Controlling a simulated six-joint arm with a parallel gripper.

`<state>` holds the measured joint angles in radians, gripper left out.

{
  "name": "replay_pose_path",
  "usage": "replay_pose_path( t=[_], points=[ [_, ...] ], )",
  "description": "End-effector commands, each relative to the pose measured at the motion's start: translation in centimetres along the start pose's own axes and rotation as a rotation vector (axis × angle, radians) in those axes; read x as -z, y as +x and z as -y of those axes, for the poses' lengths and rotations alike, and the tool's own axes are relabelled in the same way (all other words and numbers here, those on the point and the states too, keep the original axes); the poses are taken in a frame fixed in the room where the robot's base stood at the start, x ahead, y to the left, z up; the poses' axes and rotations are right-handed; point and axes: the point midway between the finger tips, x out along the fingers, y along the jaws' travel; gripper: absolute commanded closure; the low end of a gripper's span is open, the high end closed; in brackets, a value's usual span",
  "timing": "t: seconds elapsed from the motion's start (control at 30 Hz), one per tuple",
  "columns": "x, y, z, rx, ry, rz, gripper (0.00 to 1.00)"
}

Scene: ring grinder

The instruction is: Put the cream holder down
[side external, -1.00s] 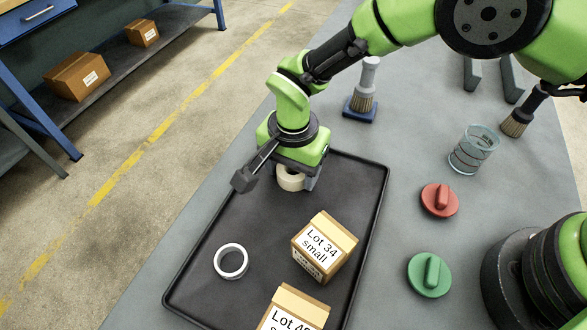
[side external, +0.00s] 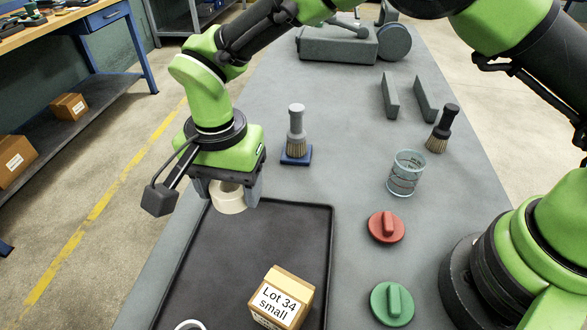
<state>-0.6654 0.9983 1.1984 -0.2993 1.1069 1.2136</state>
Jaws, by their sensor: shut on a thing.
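The cream holder (side external: 229,199) is a short, round, cream-coloured piece in the side external view. My gripper (side external: 228,192) points down and is shut on it, with a grey finger at either side. The holder hangs over the back left corner area of the dark tray (side external: 290,205). I cannot tell how high it is above the tray or whether it is over the rim. My gripper's body hides the holder's upper part.
A box labelled "Lot 34 small" (side external: 281,299) and a partly visible white ring (side external: 190,325) lie in the tray. A brush (side external: 297,133) stands on a blue block (side external: 296,157) behind. A glass (side external: 405,172), red knob (side external: 386,226) and green knob (side external: 392,303) stand right.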

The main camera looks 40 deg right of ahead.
Motion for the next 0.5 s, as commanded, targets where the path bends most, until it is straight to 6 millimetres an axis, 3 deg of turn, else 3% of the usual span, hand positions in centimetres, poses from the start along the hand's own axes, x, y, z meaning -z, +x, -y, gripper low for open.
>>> replay_pose_path(
  t=[0.17,0.5],
  points=[
    [0.0,-0.7,0.1,0.003,0.0,-0.001,0.65],
    [0.6,-5.5,0.0,0.002,0.019,-0.001,0.65]
  ],
)
